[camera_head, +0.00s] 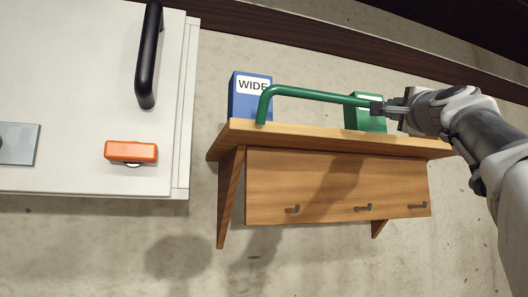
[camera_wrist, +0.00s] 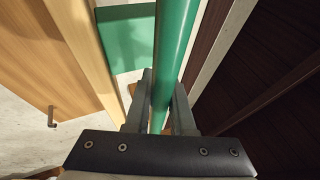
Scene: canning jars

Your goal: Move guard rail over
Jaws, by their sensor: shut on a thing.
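The guard rail (camera_head: 315,94) is a green bar along the wooden shelf. Its left end bends down to the shelf top in front of a blue box. My gripper (camera_head: 380,108) is shut on the rail near its right end, in front of a green box. In the wrist view the rail (camera_wrist: 173,50) runs between the two fingers of my gripper (camera_wrist: 160,100). The rail's right end is hidden by my gripper and arm.
The wooden shelf (camera_head: 337,141) is on the wall, with several hooks on its front board. On it stand the blue box (camera_head: 250,106) marked WIDE and the green box (camera_head: 370,122). A white cabinet (camera_head: 70,90) with a black handle (camera_head: 148,55) and orange latch (camera_head: 131,151) is at left.

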